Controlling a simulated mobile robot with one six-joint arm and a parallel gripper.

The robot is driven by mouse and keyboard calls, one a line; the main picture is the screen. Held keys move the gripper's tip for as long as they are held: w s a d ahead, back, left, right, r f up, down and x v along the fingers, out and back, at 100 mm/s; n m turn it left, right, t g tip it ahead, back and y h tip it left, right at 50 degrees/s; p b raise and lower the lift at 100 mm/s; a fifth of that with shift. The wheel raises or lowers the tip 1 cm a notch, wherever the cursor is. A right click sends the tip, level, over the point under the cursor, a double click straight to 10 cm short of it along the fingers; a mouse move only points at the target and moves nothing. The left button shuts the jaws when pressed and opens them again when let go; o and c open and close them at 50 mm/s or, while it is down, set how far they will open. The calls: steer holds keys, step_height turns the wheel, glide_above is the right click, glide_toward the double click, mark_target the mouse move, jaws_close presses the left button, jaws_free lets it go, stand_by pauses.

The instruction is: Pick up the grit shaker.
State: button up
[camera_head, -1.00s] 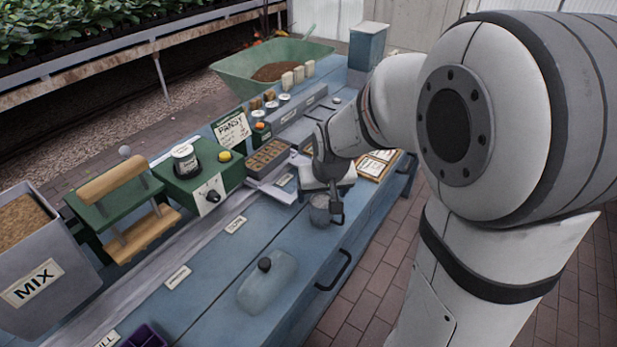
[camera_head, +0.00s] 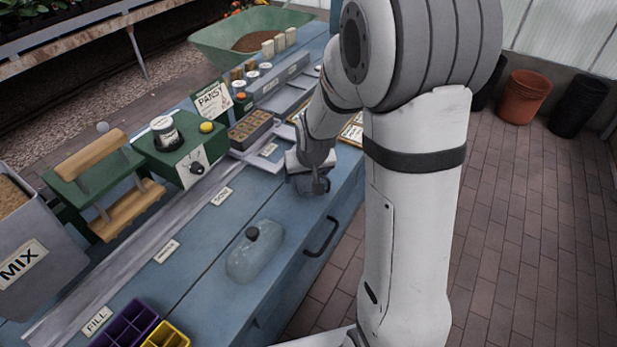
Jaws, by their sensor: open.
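My gripper (camera_head: 313,187) is low over the right side of the blue bench (camera_head: 200,262), pointing down, with its jaws apart. It is seen from behind and small, so what lies between the fingers is mostly hidden. A small grey cup-like thing showed at the fingertips a second ago; I cannot clearly make it out now. No thing in view carries a readable grit label.
Purple (camera_head: 124,322) and yellow (camera_head: 166,336) trays are at the front. The MIX bin (camera_head: 38,235), a brown cell tray (camera_head: 250,128) and a PANSY card (camera_head: 212,101) line the left side.

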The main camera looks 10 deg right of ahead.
steer(key=c, duration=1.2)
steer(key=shift+r, duration=0.1)
